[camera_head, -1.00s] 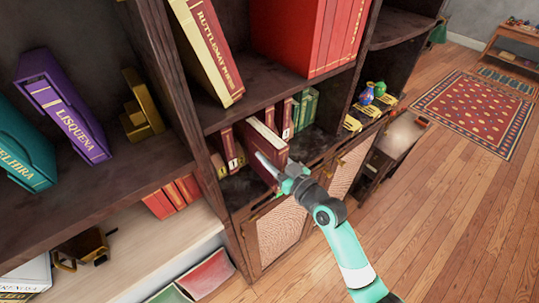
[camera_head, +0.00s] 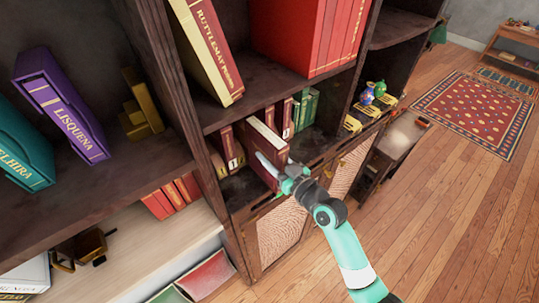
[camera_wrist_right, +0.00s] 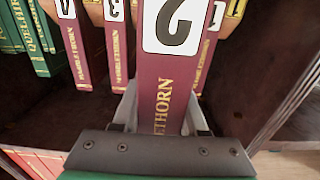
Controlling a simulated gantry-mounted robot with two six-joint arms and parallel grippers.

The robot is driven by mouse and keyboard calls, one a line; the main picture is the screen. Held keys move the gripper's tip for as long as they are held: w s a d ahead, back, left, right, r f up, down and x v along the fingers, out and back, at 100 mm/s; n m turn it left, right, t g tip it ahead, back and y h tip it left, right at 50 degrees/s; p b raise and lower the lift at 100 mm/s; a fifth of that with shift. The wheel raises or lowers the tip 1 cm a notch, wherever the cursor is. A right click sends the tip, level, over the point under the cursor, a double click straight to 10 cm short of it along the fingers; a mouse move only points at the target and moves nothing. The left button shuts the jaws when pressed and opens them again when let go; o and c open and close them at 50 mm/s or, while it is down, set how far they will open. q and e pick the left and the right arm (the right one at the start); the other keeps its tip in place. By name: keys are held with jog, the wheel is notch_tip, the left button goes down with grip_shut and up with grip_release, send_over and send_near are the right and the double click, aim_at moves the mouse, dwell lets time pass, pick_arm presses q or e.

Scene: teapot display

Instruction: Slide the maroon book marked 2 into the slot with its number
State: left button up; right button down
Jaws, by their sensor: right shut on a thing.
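The maroon book marked 2 (camera_wrist_right: 168,82) stands spine toward my right wrist camera, its white label with an upside-down 2 at the top of that view. My right gripper (camera_wrist_right: 160,122) is shut on its spine, one finger on each side. In the head view the same book (camera_head: 267,141) juts out from the lower shelf, with my right gripper (camera_head: 282,172) at its front. The book stands between the maroon books marked 3 (camera_wrist_right: 118,50) and 1 (camera_wrist_right: 207,55), nearer to the camera than both. Its far end and the slot floor are hidden. My left gripper is not in view.
Another maroon book (camera_wrist_right: 75,45) and green books (camera_wrist_right: 35,40) stand left in the wrist view. The shelf above holds large red books (camera_head: 305,40). A dark upright (camera_head: 180,95) bounds the compartment on the left.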

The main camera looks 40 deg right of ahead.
pick_arm(q)
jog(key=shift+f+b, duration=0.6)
jog(key=shift+b, duration=0.05)
dwell(2.7)
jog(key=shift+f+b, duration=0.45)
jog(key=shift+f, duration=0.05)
dwell(4.2)
